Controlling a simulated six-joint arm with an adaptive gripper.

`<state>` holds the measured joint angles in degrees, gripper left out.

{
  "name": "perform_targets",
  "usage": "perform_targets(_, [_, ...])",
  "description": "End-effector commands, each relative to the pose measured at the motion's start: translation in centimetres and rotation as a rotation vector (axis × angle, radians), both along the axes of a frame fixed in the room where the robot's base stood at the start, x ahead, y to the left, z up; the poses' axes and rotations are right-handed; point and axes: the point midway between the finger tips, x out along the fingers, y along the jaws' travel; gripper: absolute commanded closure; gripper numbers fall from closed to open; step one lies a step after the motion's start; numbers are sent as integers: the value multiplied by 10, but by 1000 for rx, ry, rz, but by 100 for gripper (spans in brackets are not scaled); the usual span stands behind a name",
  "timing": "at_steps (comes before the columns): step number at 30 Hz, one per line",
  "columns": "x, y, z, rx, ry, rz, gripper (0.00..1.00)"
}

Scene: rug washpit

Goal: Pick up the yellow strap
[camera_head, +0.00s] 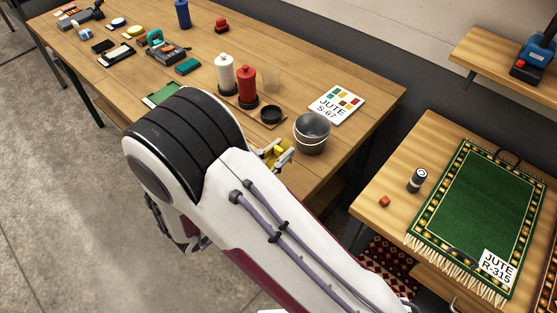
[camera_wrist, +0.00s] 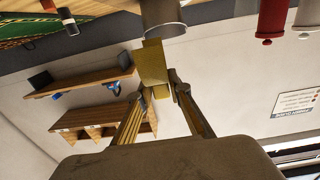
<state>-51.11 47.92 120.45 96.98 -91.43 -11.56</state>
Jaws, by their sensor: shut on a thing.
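The yellow strap (camera_wrist: 152,66) is between the fingers of my gripper (camera_wrist: 158,92) in the wrist view, which looks tilted. The fingers are closed against its sides. In the head view my gripper (camera_head: 276,154) shows just past my arm, at the front of the wooden table near the metal bucket, with a bit of the yellow strap (camera_head: 268,147) visible. My arm hides much of the gripper and the table below it. I cannot tell how far the strap is from the tabletop.
White (camera_head: 226,72) and red (camera_head: 247,84) bottles stand behind. A sample card (camera_head: 337,104) lies at the right. A lower table (camera_head: 388,202) holds a green rug (camera_head: 480,205).

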Motion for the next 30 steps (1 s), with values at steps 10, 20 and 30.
perform_targets(10, [0, 0, 28, 1, -1, 0, 96])
perform_targets(20, [0, 0, 31, -1, -1, 0, 96])
perform_targets(30, [0, 0, 31, 0, 0, 0, 96])
